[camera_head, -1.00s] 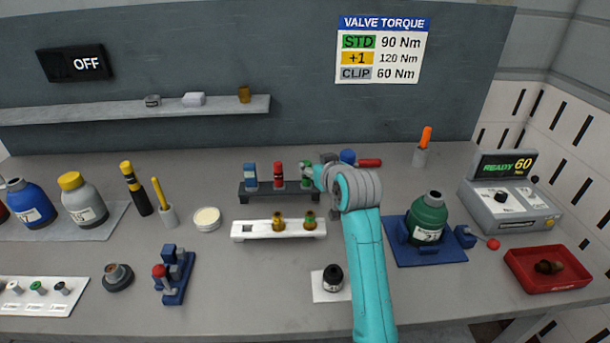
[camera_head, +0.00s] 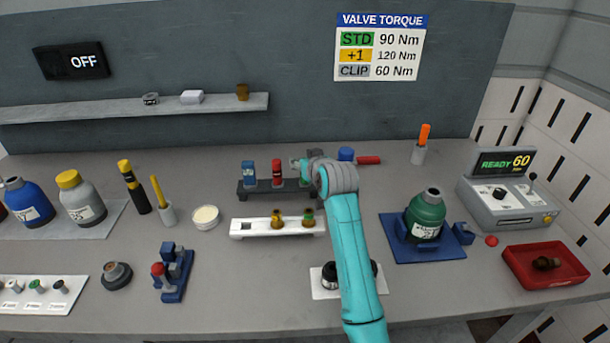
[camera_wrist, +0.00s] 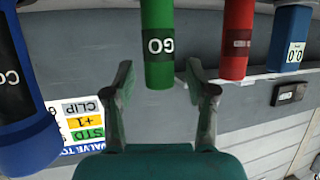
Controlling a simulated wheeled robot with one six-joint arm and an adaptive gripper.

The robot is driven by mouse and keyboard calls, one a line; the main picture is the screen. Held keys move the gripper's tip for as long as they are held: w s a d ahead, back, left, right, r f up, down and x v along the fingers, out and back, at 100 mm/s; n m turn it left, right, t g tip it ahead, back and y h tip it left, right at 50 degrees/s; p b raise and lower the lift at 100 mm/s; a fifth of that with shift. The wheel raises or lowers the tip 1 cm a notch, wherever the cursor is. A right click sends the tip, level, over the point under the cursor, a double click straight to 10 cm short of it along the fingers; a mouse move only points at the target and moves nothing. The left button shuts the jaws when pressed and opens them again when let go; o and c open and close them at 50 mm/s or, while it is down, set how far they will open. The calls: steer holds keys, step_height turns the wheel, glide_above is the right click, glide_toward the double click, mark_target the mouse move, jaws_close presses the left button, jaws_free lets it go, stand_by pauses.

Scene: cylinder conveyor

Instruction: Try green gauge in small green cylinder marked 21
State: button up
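The green gauge (camera_wrist: 158,45) is marked GO and shows upside down in the wrist view, between and just beyond my fingertips. In the head view my arm mostly hides it in the dark rack (camera_head: 248,196). My gripper (camera_wrist: 158,80) is open, with a finger on either side of the gauge's line and a visible gap to each. In the head view my gripper (camera_head: 298,164) is at the rack's right end. The small green cylinder (camera_head: 425,222) stands in a blue cradle (camera_head: 455,250) to the right; its label is too small to read surely.
A red gauge (camera_head: 277,172) and a blue gauge (camera_head: 249,173) stand left in the same rack. A white rack (camera_head: 258,235) with brass fittings is in front. A red tray (camera_head: 520,265) and a READY 60 device (camera_head: 510,208) are at right.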

jaws_close()
